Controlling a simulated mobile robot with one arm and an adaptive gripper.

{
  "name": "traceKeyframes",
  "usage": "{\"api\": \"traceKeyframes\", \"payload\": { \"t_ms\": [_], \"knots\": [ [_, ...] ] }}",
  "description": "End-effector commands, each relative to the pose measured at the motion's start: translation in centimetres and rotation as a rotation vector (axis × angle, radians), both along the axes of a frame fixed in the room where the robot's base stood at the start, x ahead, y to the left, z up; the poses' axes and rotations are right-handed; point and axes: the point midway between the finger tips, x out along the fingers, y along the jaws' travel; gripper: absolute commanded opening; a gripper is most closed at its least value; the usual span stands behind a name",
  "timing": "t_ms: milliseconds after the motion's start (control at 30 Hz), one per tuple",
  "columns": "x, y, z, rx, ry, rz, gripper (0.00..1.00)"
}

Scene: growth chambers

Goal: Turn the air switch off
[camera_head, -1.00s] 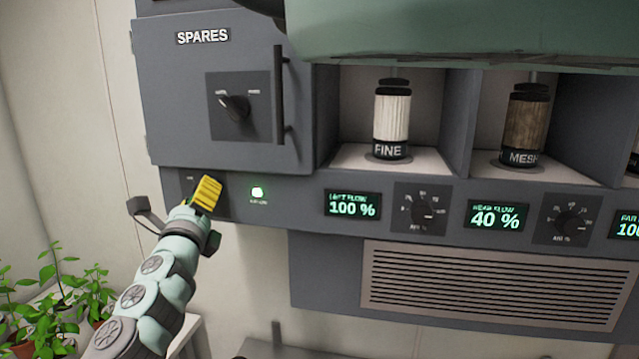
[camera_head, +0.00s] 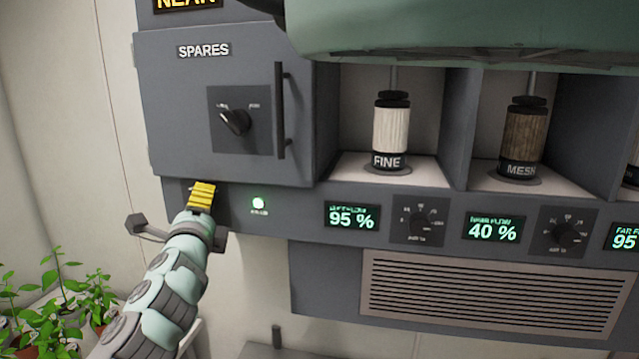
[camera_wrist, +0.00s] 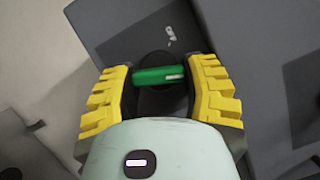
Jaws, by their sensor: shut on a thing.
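The air switch (camera_wrist: 153,75) is a green bar-shaped handle on a dark round base, seen between my fingers in the wrist view. Its bar lies nearly crosswise from finger to finger, with a pale mark near its right end. My gripper (camera_head: 202,194) has yellow ribbed fingers and is shut on the switch at the panel's left end. In the head view the fingers hide the switch. A green indicator light (camera_head: 258,203) glows just right of it.
Above is the SPARES door (camera_head: 180,110) with its own knob (camera_head: 235,121) and a vertical handle (camera_head: 280,110). To the right are a 95 % display (camera_head: 352,216), a flow dial (camera_head: 420,222) and a 40 % display (camera_head: 493,229). Potted plants (camera_head: 60,305) stand lower left.

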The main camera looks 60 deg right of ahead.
Motion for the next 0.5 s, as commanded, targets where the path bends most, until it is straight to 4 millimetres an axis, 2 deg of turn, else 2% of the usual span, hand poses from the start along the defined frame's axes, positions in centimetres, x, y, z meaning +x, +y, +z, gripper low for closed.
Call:
{"api": "traceKeyframes", "payload": {
  "t_ms": [500],
  "knots": [
    [0.18, 0.15, 0.40, -0.193, 0.455, 0.003, 0.12]
  ]
}}
